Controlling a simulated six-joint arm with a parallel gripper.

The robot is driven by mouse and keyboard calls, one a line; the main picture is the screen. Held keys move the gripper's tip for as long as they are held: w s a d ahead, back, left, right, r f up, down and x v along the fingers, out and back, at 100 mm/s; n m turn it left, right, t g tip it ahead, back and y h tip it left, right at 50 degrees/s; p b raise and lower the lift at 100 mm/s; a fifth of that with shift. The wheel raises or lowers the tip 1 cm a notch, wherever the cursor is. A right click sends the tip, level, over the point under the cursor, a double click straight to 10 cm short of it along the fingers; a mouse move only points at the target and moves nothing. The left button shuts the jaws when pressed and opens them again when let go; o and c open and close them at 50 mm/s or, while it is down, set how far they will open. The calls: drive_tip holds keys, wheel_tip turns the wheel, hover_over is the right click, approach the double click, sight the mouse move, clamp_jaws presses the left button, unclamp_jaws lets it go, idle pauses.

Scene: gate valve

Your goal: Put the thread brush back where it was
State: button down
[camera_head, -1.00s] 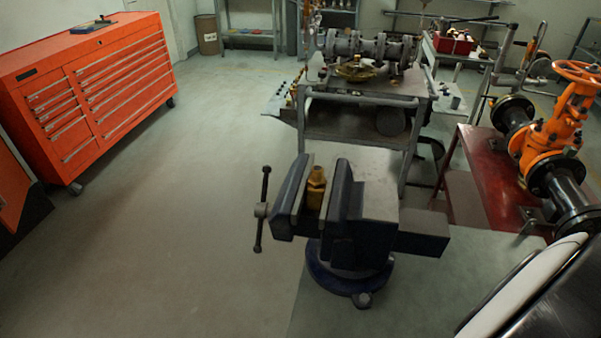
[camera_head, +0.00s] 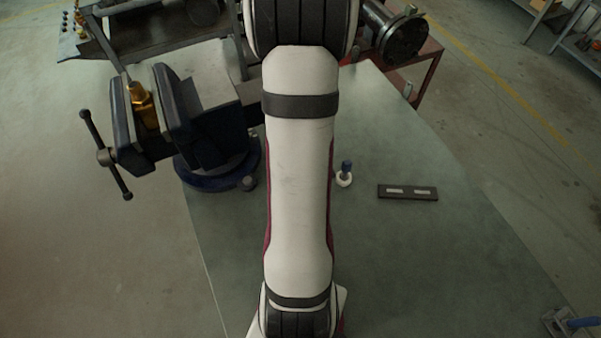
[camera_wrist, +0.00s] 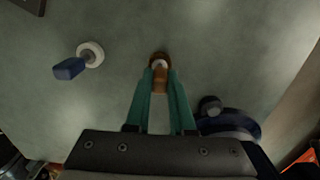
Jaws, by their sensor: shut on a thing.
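In the wrist view my gripper (camera_wrist: 160,95) is shut on a small tool with an orange-brown handle, which seems to be the thread brush (camera_wrist: 160,79). Its round brown end with a pale centre shows just beyond the fingertips. I cannot tell whether it touches the grey-green surface (camera_wrist: 215,50) below. In the head view my arm hides the gripper and the held tool. A blue-handled tool with a white round base (camera_head: 344,180) stands right of my arm; it also shows left of the fingers in the wrist view (camera_wrist: 91,54).
A dark blue vise (camera_head: 185,120) with a brass fitting (camera_head: 143,105) in its jaws stands left of my arm. Another blue-handled item (camera_head: 575,323) is at the bottom right. The surface between these is clear.

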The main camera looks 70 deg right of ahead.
drive_tip(key=shift+f, duration=0.1)
drive_tip(key=c, duration=0.8)
unclamp_jaws()
wheel_tip(320, 180, up, 12)
drive_tip(key=shift+d+r, duration=0.1)
drive_tip(key=shift+r, duration=0.05)
